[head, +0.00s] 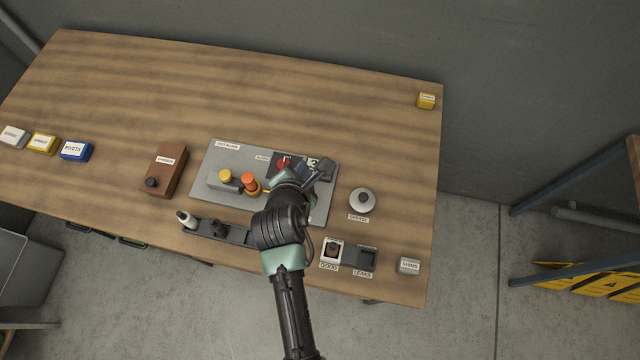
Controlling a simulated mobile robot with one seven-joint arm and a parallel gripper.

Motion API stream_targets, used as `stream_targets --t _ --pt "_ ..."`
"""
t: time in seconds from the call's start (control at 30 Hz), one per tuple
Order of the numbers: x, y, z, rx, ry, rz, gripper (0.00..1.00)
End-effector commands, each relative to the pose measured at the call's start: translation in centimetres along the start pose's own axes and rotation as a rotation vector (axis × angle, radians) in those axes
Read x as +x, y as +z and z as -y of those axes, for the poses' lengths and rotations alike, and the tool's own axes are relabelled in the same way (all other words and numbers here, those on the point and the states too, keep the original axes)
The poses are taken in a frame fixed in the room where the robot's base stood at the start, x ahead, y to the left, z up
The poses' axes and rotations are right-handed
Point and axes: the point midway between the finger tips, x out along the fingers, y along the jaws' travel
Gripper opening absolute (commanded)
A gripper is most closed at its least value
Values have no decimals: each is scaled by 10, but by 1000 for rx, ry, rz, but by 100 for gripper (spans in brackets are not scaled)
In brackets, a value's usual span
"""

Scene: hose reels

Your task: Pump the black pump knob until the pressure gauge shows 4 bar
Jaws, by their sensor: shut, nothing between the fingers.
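A dark panel (279,157) with a red part and a white "3" sits at the plate's back right, partly hidden by my wrist. I cannot tell whether it is the pressure gauge, and no bar reading is legible. My gripper (325,171) is shut and empty over the plate's right side, by this panel. I see no black pump knob for certain on the plate; my arm covers part of it. A black knob (151,182) shows on a brown box (170,163), left of the plate.
A dark strip (238,236) with a white-tipped bottle and a black upright piece lies in front of the plate. A round grey-white tin (362,200) and two small trays stand right.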

Motion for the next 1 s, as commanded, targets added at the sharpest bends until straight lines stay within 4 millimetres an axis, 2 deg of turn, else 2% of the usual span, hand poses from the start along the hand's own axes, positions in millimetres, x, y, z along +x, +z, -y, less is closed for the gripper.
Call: stream_targets --t 0.47,1.0 --pt "5 -4 4 0 0 0 0" --pt "48 -35 36 1 -1 0 0"
